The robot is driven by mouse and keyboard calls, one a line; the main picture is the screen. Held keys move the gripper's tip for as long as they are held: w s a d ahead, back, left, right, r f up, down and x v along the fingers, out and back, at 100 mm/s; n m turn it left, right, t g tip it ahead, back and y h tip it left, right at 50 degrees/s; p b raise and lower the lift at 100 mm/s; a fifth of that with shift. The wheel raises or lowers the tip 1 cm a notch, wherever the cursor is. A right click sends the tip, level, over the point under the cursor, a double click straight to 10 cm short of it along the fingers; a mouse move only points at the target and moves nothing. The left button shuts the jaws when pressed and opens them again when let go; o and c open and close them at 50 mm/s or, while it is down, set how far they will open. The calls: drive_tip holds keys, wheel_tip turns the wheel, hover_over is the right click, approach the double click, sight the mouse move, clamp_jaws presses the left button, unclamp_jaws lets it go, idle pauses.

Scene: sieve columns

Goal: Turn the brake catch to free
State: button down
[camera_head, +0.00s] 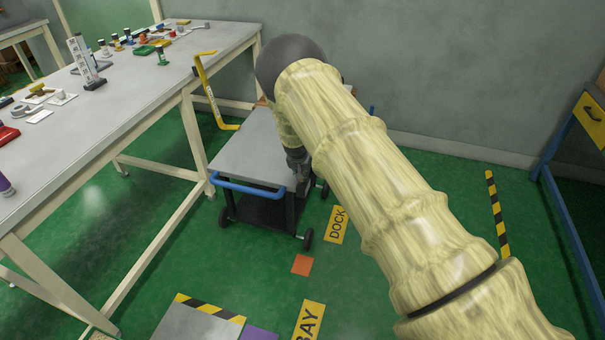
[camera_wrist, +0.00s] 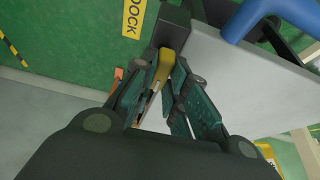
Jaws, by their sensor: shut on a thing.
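The cart (camera_head: 245,155) has a grey top, a blue push bar (camera_head: 248,187) and a dark lower shelf on wheels. My gripper (camera_head: 299,184) is at the cart's right side, low by the near corner, partly hidden by my arm. In the wrist view my gripper (camera_wrist: 168,74) is closed around a yellow catch (camera_wrist: 169,58). The catch sits against a dark block (camera_wrist: 173,27) at the edge of the cart top (camera_wrist: 225,75). The fingers hide part of the catch, and its exact setting cannot be told.
A long workbench (camera_head: 150,95) with small items stands left. A blue-framed stand (camera_head: 560,200) is at right. Floor signs read DOCK (camera_head: 337,225) and BAY (camera_head: 309,320). Green floor between is open.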

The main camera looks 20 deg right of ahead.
drive_tip(key=n+y, duration=0.1)
drive_tip(key=n, duration=0.1)
drive_tip(key=n+y, duration=0.1)
drive_tip(key=n, duration=0.1)
drive_tip(key=shift+d+n+t+p, duration=0.15)
drive_tip(key=shift+n+t+p, duration=0.15)
drive_tip(key=shift+n+p, duration=0.1)
drive_tip(key=n, duration=0.2)
drive_tip(key=n+y+b, duration=0.1)
drive_tip(key=n, duration=0.1)
drive_tip(key=shift+d+f+y, duration=0.1)
drive_tip(key=shift+y, duration=0.2)
drive_tip(key=n+b, duration=0.1)
drive_tip(key=n, duration=0.1)
drive_tip(key=n+y+b, duration=0.1)
drive_tip(key=n, duration=0.1)
drive_tip(key=shift+d+f+n+y+b, duration=0.1)
drive_tip(key=shift+n+y+b, duration=0.2)
drive_tip(key=n+b, duration=0.1)
drive_tip(key=n, duration=0.1)
drive_tip(key=n+g+y+b, duration=0.1)
drive_tip(key=n+b, duration=0.1)
drive_tip(key=shift+w+g, duration=0.1)
drive_tip(key=shift+g, duration=0.2)
drive_tip(key=shift+d+r+n, duration=0.1)
drive_tip(key=shift+r+n, duration=0.1)
drive_tip(key=shift+n, duration=0.1)
drive_tip(key=c, duration=1.4)
unclamp_jaws()
